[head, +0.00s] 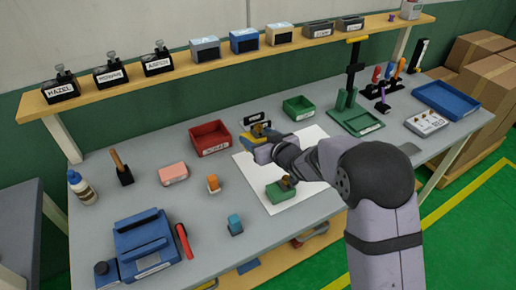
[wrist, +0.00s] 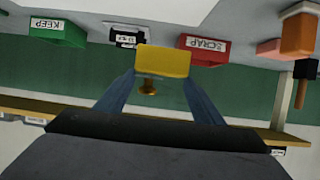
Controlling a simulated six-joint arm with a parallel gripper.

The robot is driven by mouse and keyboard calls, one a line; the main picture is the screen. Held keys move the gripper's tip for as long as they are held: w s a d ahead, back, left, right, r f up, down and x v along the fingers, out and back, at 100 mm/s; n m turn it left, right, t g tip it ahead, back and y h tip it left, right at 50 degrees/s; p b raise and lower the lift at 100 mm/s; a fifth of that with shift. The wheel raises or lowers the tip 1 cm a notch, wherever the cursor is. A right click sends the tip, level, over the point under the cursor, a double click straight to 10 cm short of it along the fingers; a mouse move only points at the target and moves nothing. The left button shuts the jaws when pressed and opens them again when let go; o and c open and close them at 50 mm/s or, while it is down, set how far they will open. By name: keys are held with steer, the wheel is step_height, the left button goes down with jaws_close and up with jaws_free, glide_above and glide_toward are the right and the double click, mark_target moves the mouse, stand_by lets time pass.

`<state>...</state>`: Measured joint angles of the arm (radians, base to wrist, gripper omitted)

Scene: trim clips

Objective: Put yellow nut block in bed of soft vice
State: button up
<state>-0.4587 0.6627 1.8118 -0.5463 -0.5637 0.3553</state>
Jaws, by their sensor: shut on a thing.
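My gripper (wrist: 163,75) is shut on the yellow nut block (wrist: 163,61), which spans between its two fingertips in the wrist view. A small brass knob-like part (wrist: 148,88) shows at the block's edge. In the head view the yellow block (head: 248,139) is partly hidden by my gripper (head: 260,138), over the back edge of the white sheet. A blue vice-like fixture (head: 143,246) with a pale label stands at the table's front left, well apart from my gripper. Its label is too small to read, and nothing clearly lies in it.
A green block (head: 279,192) with a brown top sits on the white sheet (head: 302,200). A red SCRAP tray (head: 210,138), pink box (head: 173,172), orange block (head: 213,184), blue block (head: 235,225) and red-handled tool (head: 184,241) lie left. A green KEEP tray (head: 298,107) stands behind.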

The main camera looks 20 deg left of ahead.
steer(key=shift+r, duration=1.6)
